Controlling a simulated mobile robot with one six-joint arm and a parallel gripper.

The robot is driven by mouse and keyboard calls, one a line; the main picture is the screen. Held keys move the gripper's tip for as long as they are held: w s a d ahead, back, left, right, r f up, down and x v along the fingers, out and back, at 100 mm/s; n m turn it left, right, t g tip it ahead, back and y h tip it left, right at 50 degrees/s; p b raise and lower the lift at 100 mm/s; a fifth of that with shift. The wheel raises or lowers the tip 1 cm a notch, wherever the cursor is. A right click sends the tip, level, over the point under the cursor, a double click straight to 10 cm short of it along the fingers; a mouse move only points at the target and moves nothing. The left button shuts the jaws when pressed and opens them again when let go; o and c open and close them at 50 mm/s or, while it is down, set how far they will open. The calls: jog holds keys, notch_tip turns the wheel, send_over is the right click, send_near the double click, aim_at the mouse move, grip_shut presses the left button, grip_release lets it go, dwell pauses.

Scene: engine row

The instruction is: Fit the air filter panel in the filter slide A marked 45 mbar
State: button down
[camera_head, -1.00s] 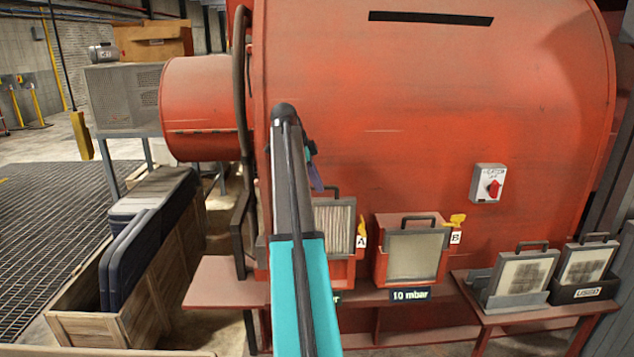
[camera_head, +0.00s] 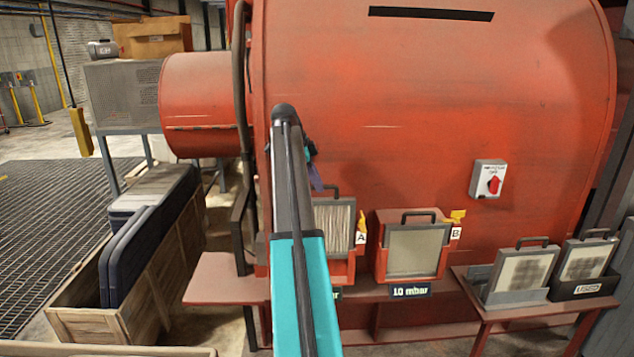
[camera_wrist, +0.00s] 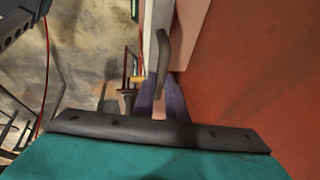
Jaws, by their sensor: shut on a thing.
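The pleated, pale air filter panel (camera_head: 335,225) stands upright at filter slide A (camera_head: 341,276), a red holder on the big red housing. Its top is higher than that of the panel in slide B. I cannot tell how deep it sits. My gripper (camera_head: 316,178) is at its grey handle, partly hidden behind my arm. In the wrist view, the purple fingers (camera_wrist: 163,98) are shut on the handle (camera_wrist: 162,55), with the panel's pale edge beyond. Slide A has a yellow clip (camera_head: 361,224) and an "A" tag. My arm covers nearly all of its pressure label.
Slide B (camera_head: 379,262), labelled 10 mbar, holds a grey-framed panel (camera_head: 412,252). Two darkened panels (camera_head: 519,274) (camera_head: 586,260) stand in holders on a red bench at right. A wooden crate (camera_head: 85,325) stands at left.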

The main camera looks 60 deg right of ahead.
aim_at(317, 210)
jog(key=shift+f+b, duration=2.05)
jog(key=shift+f, duration=3.35)
dwell(1.6)
jog(key=c, duration=1.7)
grip_release()
jog(key=shift+r, duration=0.1)
